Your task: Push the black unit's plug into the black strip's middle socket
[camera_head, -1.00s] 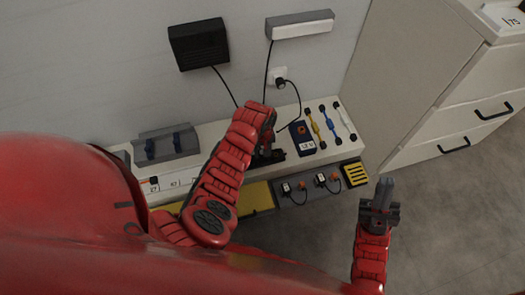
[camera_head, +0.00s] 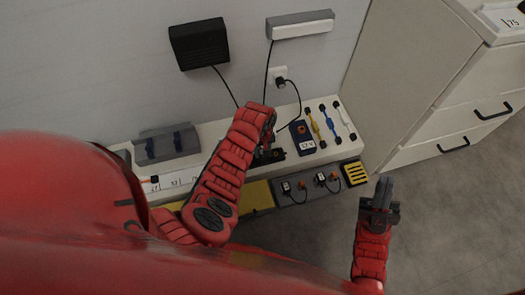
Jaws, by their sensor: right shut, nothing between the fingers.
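The black unit (camera_head: 199,45) hangs on the wall at the upper left, and its cable runs down behind my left arm. Its plug is hidden there. The black strip (camera_head: 277,156) lies on the white shelf, mostly covered by my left gripper and arm; its middle socket cannot be made out. My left gripper (camera_head: 263,150) points down at the strip. Its fingers are dark and too hidden to show whether they are open or hold the plug. My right gripper (camera_head: 382,192) is shut and empty, over the floor at the right, apart from the shelf.
A white-fronted unit (camera_head: 303,29) hangs beside the black one. A wall outlet (camera_head: 279,76) holds a black plug with a looping cable. A blue meter (camera_head: 302,137) and several coloured leads lie right of the strip. A white drawer cabinet (camera_head: 435,95) stands at the right.

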